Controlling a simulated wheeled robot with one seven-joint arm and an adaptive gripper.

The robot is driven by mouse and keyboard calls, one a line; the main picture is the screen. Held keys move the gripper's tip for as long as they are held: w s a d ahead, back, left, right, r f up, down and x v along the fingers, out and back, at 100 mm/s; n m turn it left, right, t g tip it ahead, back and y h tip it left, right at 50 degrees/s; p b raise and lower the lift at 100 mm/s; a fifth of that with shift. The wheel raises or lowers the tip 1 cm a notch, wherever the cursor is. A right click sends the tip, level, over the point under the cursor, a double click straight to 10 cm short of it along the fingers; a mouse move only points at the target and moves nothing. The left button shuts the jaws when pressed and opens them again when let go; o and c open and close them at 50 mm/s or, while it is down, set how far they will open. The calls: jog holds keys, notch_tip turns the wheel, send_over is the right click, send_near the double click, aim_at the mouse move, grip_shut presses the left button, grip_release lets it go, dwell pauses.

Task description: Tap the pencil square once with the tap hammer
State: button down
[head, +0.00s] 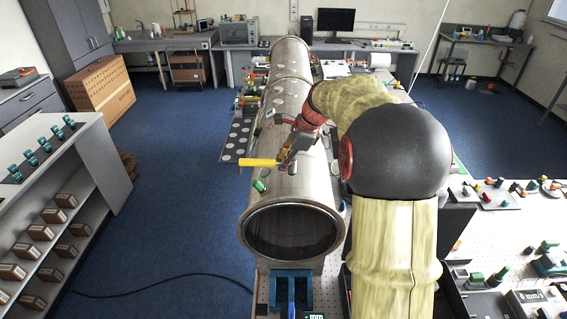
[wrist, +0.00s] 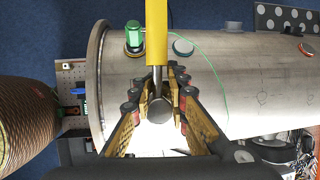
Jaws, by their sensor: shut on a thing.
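The tap hammer has a yellow handle (wrist: 157,32), a thin metal neck and a round metal head (wrist: 159,108). My gripper (wrist: 161,86) is shut on the hammer near its head, with the handle sticking out between the fingers. In the head view the yellow handle (head: 259,162) points left from my gripper (head: 289,160), over the upper side of the large metal pipe (head: 290,190). Faint small pencil outlines (wrist: 262,98) show on the pipe (wrist: 235,80) to the right of my gripper; I cannot tell which is the square. The gap between hammer and pipe is unclear.
A green cylinder (wrist: 135,36) sits on the pipe near its open end, with a thin green line curving from it. Round discs, one teal-rimmed (wrist: 183,47) and one red-brown (wrist: 305,50), are on the pipe. A perforated plate (head: 238,143) stands left of it.

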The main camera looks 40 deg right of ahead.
jog(key=shift+f+b, duration=0.65)
jog(key=shift+f, duration=0.75)
notch_tip(320, 180, up, 6)
jog(key=p, duration=0.5)
jog(key=shift+r, duration=0.1)
